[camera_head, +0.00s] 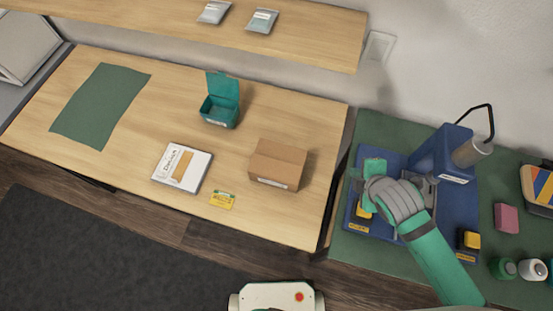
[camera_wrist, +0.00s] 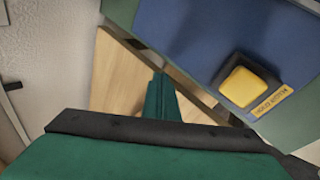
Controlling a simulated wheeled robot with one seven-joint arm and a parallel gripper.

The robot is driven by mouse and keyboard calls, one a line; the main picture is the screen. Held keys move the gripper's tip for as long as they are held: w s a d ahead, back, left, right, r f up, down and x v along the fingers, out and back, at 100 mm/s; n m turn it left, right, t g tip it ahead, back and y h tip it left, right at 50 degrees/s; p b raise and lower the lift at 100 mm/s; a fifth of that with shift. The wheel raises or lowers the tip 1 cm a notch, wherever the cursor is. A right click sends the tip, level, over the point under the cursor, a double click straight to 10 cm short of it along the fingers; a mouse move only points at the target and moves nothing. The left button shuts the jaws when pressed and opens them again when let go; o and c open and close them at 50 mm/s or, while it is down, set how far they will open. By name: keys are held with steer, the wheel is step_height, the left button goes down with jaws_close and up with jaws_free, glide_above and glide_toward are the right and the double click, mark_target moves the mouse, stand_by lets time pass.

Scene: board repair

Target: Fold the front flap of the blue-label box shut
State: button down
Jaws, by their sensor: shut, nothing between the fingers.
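A brown cardboard box (camera_head: 279,163) stands near the right end of the wooden bench in the head view. A small pale label is low on its front; its colour and the exact pose of the front flap are too small to tell. My gripper (camera_head: 371,187) is off to the right of the box, above the left part of a blue fixture. Its teal fingers (camera_wrist: 160,98) are together in the wrist view, with nothing visible between them. The box is not seen in the wrist view.
A gap separates the bench from the green-topped table with the blue fixture (camera_head: 440,155). A yellow block (camera_wrist: 250,86) sits on the fixture. A shelf (camera_head: 300,35) overhangs behind.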

steer(key=s+m+t, duration=0.1)
steer(key=s+d+m, duration=0.1)
steer(key=shift+s+f+t+h, duration=0.15)
steer(key=shift+s+t+h, duration=0.25)
steer(key=s+m, duration=0.1)
steer(key=s+m+t, duration=0.1)
steer(key=s+a+m, duration=0.1)
steer(key=s, duration=0.1)
steer(key=shift+a+f+m+t, duration=0.1)
steer(key=shift+f+m+t, duration=0.2)
steer(key=shift+f+t, duration=0.1)
steer(key=s+a+m, duration=0.2)
steer(key=s+a, duration=0.1)
steer(key=a, duration=0.1)
steer(key=s+a+f+m+t, duration=0.1)
steer(key=s+a+m, duration=0.1)
steer(key=a, duration=0.3)
steer(key=s+a+f+m+t, duration=0.1)
steer(key=s+a+m, duration=0.2)
steer(key=s+a, duration=0.1)
steer(key=shift+s+a+f+y, duration=0.2)
steer(key=shift+s+a+y, duration=0.15)
steer(key=shift+s, duration=0.25)
steer(key=s+a+r+m+t, duration=0.2)
steer(key=a+r+m+t, duration=0.1)
steer(key=a, duration=0.7)
steer(key=shift+a+r+m, duration=0.15)
steer(key=shift+r+m, duration=0.75)
steer(key=shift+m, duration=0.3)
